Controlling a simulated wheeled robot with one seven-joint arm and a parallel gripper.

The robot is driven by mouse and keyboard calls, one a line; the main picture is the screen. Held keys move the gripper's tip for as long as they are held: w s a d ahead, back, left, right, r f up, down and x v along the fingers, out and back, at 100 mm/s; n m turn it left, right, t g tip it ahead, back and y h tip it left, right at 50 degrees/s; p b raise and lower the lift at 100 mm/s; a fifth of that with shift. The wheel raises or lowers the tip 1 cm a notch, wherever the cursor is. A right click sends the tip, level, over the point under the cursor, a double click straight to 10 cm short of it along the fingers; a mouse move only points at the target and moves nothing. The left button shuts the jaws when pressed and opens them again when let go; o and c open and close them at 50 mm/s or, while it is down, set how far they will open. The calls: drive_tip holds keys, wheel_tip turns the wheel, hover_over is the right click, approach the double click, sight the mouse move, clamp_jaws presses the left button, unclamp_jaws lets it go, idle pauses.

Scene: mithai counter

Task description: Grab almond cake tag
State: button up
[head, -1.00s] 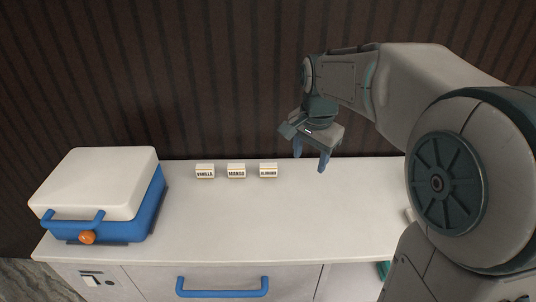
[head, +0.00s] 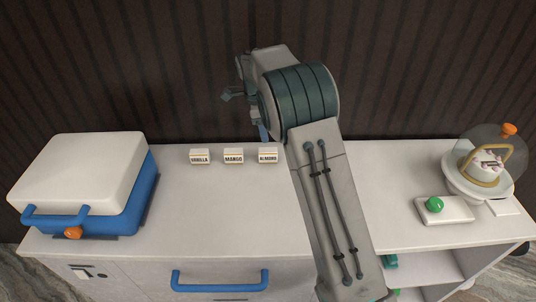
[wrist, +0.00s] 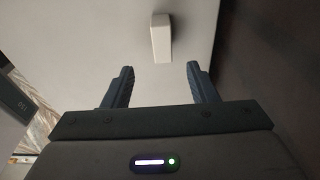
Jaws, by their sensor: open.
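The almond tag (head: 268,157) is a small white block with dark lettering, the rightmost of three tags near the back of the counter. My gripper (wrist: 160,68) is open and empty in the wrist view. Ahead of its fingers, apart from them and roughly in line with the gap, stands a white block (wrist: 161,38). Its lettering is not visible, but its place suggests the almond tag. In the head view a blue finger (head: 263,131) shows just behind and above the almond tag; my arm hides most of the gripper.
The mango tag (head: 233,157) and vanilla tag (head: 200,157) stand left of it. A blue box with a white lid (head: 85,172) is at the far left. At right are a green button on a white base (head: 444,211) and a domed cake stand (head: 486,180). The dark wall is close behind.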

sight(268, 150)
drive_tip(key=f, duration=0.5)
drive_tip(key=shift+d+f+p, duration=0.2)
drive_tip(key=shift+d+p, duration=0.15)
drive_tip(key=shift+d, duration=0.05)
drive_tip(key=shift+w+d+f+p, duration=0.15)
drive_tip(key=shift+f+p, duration=0.25)
drive_tip(key=shift+f, duration=0.85)
drive_tip(key=shift+d+f+p, duration=0.1)
drive_tip(key=shift+f+p, duration=0.25)
drive_tip(key=shift+f, duration=0.9)
drive_tip(key=c, duration=1)
